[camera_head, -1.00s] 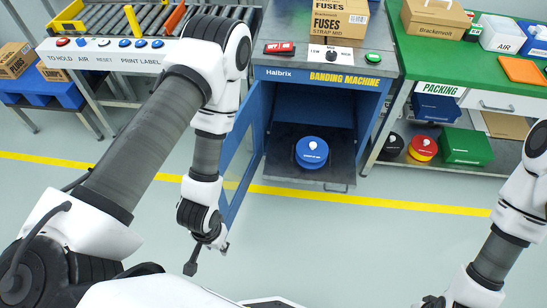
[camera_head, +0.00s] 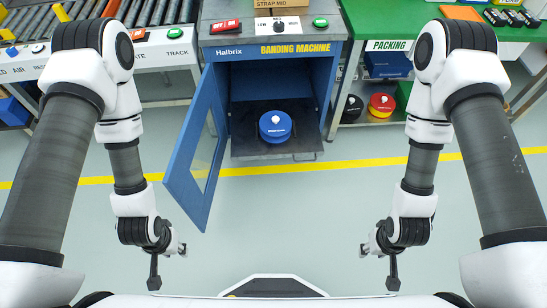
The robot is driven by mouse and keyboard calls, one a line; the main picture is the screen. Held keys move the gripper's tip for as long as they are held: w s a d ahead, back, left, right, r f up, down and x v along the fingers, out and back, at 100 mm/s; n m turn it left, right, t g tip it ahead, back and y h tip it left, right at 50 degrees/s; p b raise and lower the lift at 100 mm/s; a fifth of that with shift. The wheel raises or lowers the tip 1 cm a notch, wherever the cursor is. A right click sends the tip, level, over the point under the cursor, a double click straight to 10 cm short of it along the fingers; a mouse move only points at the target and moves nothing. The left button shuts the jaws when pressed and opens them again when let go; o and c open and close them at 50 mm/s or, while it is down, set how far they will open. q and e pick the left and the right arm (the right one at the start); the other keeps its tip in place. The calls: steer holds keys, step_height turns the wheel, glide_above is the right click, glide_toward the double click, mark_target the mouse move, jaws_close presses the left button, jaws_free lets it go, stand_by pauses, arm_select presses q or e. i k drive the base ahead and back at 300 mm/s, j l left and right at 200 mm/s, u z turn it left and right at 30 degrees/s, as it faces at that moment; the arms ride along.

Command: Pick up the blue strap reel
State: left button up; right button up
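The blue strap reel (camera_head: 275,127) is a blue disc with a white mark on top. It lies flat on the dark shelf inside the open banding machine (camera_head: 274,48), whose blue door (camera_head: 199,150) stands open to the left. My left gripper (camera_head: 154,282) hangs low at the left, well in front of the machine and apart from the reel. My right gripper (camera_head: 393,283) hangs low at the right, also far from the reel. Both are seen edge-on, so I cannot tell their opening. Nothing shows in either.
A red and yellow reel (camera_head: 382,104) and a black reel (camera_head: 352,108) sit on the lower shelf of the green packing bench (camera_head: 398,22) at the right. A roller conveyor (camera_head: 150,12) stands at the back left. The floor before the machine is clear.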

mark_target(275, 125)
steer(key=l+u, duration=0.2)
steer(key=u, duration=0.3)
steer(key=i+l+u, duration=0.1)
steer(key=u, duration=0.35)
steer(key=l+u, duration=0.3)
steer(key=u, duration=0.2)
steer(key=l+u, duration=0.25)
steer(key=u, duration=0.2)
steer(key=k+l+u, duration=0.1)
steer(key=l, duration=0.35)
steer(key=k+l+u, duration=0.15)
steer(key=l, duration=0.3)
steer(key=k+l+u, duration=0.1)
steer(key=k+l, duration=0.2)
steer(key=k+l+u, duration=0.15)
steer(key=l, duration=0.35)
steer(key=k, duration=0.1)
